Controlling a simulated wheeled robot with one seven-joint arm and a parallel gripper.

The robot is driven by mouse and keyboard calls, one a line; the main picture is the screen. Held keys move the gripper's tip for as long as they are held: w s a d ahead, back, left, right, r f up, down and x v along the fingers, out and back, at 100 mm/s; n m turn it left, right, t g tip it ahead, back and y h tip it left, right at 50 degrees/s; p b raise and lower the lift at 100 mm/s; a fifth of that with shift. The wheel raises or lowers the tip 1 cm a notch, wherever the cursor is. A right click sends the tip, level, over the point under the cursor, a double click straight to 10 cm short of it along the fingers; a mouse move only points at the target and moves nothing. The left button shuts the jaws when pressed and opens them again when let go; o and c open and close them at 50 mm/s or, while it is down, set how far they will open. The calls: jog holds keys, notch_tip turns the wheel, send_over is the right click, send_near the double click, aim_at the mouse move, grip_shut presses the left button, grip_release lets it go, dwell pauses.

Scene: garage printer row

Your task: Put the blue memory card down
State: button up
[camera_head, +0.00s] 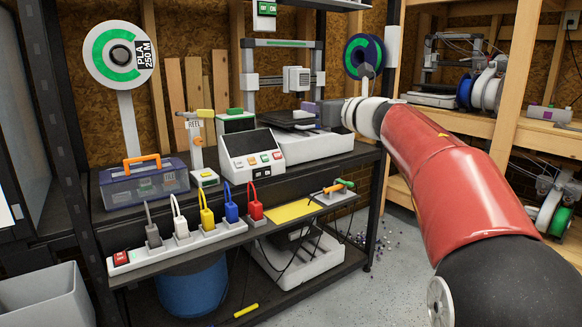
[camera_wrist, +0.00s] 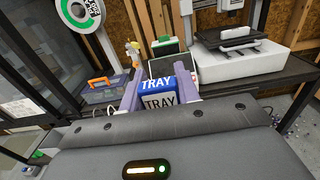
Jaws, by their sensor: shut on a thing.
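The blue memory card (camera_wrist: 157,83) is between the two purple-grey fingers of my gripper (camera_wrist: 159,91) in the wrist view. It bears the word TRAY on blue, with a second TRAY on a light grey face just below. My gripper is shut on it. In the head view my gripper (camera_head: 319,109) is beside the printer bed at the right of the bench; I cannot make out the card there. In the wrist view the white control box with a screen (camera_wrist: 164,66) lies beyond the card.
The bench holds a printer (camera_head: 297,130), a control box (camera_head: 251,150) and a clear toolbox with orange handle (camera_head: 144,182). In front, a power strip (camera_head: 180,246) carries several coloured plugs beside a yellow mat (camera_head: 291,211). Little bare bench top shows.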

jog(key=w+a+f, duration=0.2)
jog(key=f, duration=1.2)
jog(key=w+a+f, duration=0.1)
jog(key=a+f, duration=0.2)
jog(key=f, duration=1.1)
jog(key=w+a+f, duration=0.2)
jog(key=f, duration=1.2)
jog(key=s+d+f+m+t+h, duration=0.1)
jog(key=s+d+f+m+h, duration=0.2)
jog(key=f, duration=0.4)
jog(key=s+d+f+m+t+h, duration=0.1)
jog(key=s+d+f+h, duration=0.1)
jog(key=s+d+f, duration=0.35)
jog(key=s+d+m+t+h, duration=0.1)
jog(key=s+d+m+h, duration=0.2)
jog(key=s, duration=0.8)
jog(key=d+h, duration=0.2)
jog(key=d, duration=0.2)
jog(key=shift+d+f, duration=0.3)
jog(key=shift+w, duration=0.1)
